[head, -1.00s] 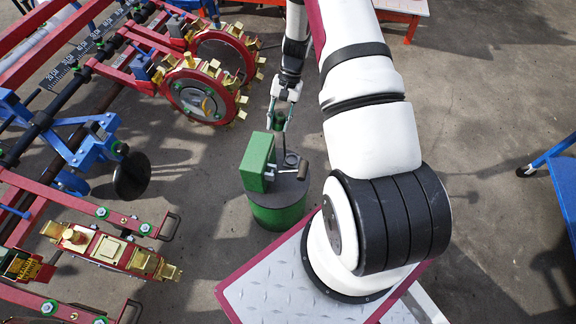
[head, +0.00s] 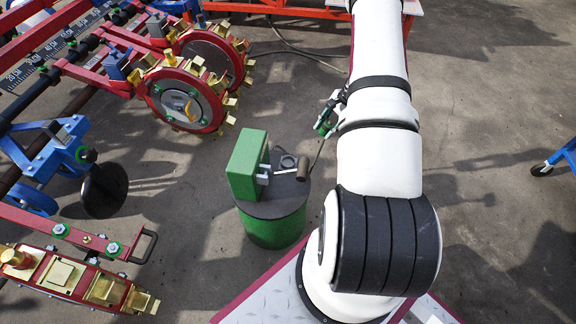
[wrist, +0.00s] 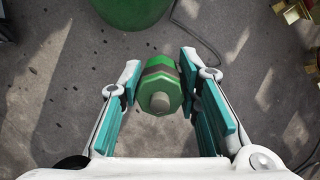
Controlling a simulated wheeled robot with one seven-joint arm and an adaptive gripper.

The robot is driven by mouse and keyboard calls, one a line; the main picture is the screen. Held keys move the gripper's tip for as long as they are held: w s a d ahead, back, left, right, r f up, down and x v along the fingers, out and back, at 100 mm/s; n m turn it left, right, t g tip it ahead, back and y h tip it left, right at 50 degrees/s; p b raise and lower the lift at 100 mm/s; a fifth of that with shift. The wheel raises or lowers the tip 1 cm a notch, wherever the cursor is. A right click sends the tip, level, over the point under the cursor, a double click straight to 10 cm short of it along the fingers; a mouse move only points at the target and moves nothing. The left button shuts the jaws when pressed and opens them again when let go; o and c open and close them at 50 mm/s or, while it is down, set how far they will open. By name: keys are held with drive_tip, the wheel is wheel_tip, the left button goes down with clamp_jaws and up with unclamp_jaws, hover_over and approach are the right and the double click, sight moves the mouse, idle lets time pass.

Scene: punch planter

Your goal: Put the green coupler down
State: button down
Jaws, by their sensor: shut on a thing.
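The green coupler (wrist: 162,85) is between the fingertips of my gripper (wrist: 160,92) in the wrist view. It has a dark band and a pale round end facing the camera. My gripper is shut on it. Bare ground shows below the coupler, and nothing is seen touching it there. In the head view the coupler (head: 324,123) shows as a small green piece left of my white arm. Most of my gripper is hidden behind the arm in that view.
A green drum (head: 273,229) with a dark top carries a green box (head: 247,165) and a handled tool (head: 290,171). The drum also shows at the top of the wrist view (wrist: 130,10). Red planter wheels (head: 184,98) stand at left. A blue frame (head: 563,155) stands at right.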

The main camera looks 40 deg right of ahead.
drive_tip(key=b, duration=0.4)
approach(285, 165)
drive_tip(key=shift+w+a+f, duration=0.7)
drive_tip(key=shift+w+f, duration=0.15)
drive_tip(key=b+x, duration=0.2)
drive_tip(key=shift+s+f, duration=0.2)
drive_tip(key=shift+f, duration=0.2)
drive_tip(key=shift+f+b, duration=0.4)
drive_tip(key=shift+f, duration=0.1)
drive_tip(key=shift+s, duration=0.1)
drive_tip(key=c, duration=1.2)
unclamp_jaws()
drive_tip(key=shift+f, duration=0.15)
